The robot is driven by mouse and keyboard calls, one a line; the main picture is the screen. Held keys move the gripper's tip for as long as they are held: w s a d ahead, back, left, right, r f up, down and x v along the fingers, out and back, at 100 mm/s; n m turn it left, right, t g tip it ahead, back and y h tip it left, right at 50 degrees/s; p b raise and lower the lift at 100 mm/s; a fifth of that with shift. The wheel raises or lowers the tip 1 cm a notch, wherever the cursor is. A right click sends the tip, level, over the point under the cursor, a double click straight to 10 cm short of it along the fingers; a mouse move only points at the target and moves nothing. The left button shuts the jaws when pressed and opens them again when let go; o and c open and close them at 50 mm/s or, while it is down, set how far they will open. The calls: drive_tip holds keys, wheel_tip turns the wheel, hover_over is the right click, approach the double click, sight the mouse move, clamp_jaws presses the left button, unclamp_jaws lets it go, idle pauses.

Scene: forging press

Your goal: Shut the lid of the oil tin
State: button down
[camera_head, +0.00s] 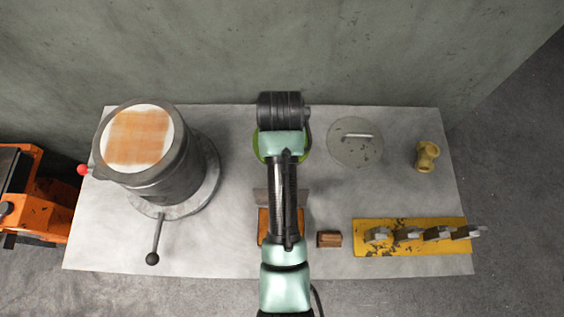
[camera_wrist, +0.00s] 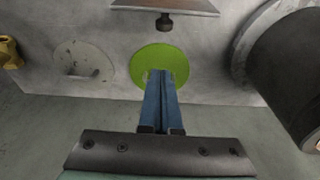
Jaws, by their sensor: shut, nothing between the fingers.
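What looks like the oil tin is an orange box (camera_head: 264,226), largely hidden under my arm in the head view. A grey plate (camera_head: 261,196) at its far edge looks like its lid, raised open. In the wrist view the plate (camera_wrist: 165,6) shows at the top edge, with a dark knob (camera_wrist: 164,21) on it. My gripper (camera_wrist: 161,73) is shut and empty, pointing down over a green disc, on the wall side of the lid and apart from it. In the head view my arm hides the fingers.
The green disc (camera_wrist: 160,64) lies on the grey table (camera_head: 225,245). A grey round lid with a handle (camera_head: 352,150), a brass fitting (camera_head: 427,156), a small brown block (camera_head: 329,239) and a yellow rack (camera_head: 410,247) are right. A large dark cylinder (camera_head: 170,185) with a lever stands left.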

wheel_tip(320, 180, down, 7)
drive_tip(key=s+p, duration=0.2)
drive_tip(key=p, duration=0.1)
drive_tip(key=shift+s+r+p, duration=0.15)
drive_tip(key=shift+p, duration=0.2)
